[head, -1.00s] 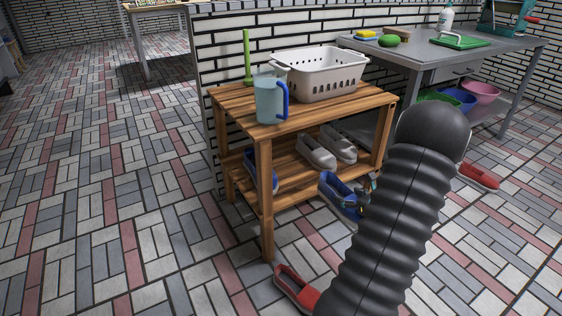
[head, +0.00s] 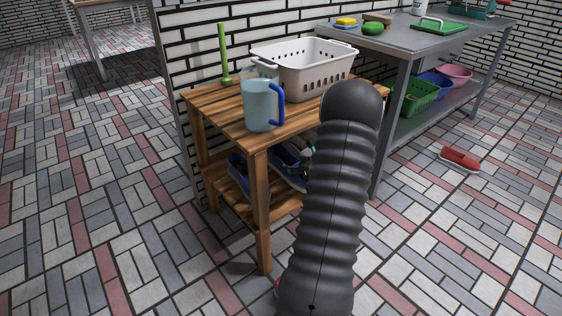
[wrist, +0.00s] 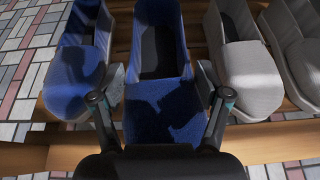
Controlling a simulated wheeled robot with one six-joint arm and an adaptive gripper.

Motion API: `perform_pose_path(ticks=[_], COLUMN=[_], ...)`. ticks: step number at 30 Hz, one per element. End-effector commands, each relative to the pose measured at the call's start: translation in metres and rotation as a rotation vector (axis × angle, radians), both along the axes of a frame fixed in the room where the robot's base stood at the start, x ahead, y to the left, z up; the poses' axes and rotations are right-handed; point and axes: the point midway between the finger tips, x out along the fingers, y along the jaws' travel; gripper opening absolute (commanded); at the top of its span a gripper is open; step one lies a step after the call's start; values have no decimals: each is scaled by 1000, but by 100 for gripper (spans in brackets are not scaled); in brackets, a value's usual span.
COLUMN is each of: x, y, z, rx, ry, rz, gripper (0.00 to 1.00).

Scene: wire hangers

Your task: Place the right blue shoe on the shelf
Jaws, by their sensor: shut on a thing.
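The right blue shoe (wrist: 160,112) is between my gripper's fingers (wrist: 164,98) in the wrist view, and the gripper is shut on it. In the head view this shoe (head: 286,168) is within the lower level of the wooden shelf (head: 262,210), partly behind my arm. The other blue shoe (wrist: 78,72) is close on its left; it also shows in the head view (head: 237,171). A grey shoe (wrist: 243,72) is on its right. I cannot tell whether the held shoe's sole touches the boards.
A second grey shoe (wrist: 300,55) is at the far right. A blue-handled pitcher (head: 262,104) and white basket (head: 300,68) stand on the shelf's top. A metal table (head: 400,48) is behind right. A red shoe (head: 460,159) lies on the floor.

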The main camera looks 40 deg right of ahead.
Motion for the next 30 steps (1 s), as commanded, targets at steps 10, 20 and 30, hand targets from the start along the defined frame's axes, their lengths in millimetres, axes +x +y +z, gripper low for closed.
perform_pose_path(ticks=[10,20,30], x=[71,82,81], y=[-9,-11,-11], z=[1,-14,-35], rx=[-2,2,-1], ry=[-2,1,-1], rz=[1,-1,-1], gripper=[30,30,30])
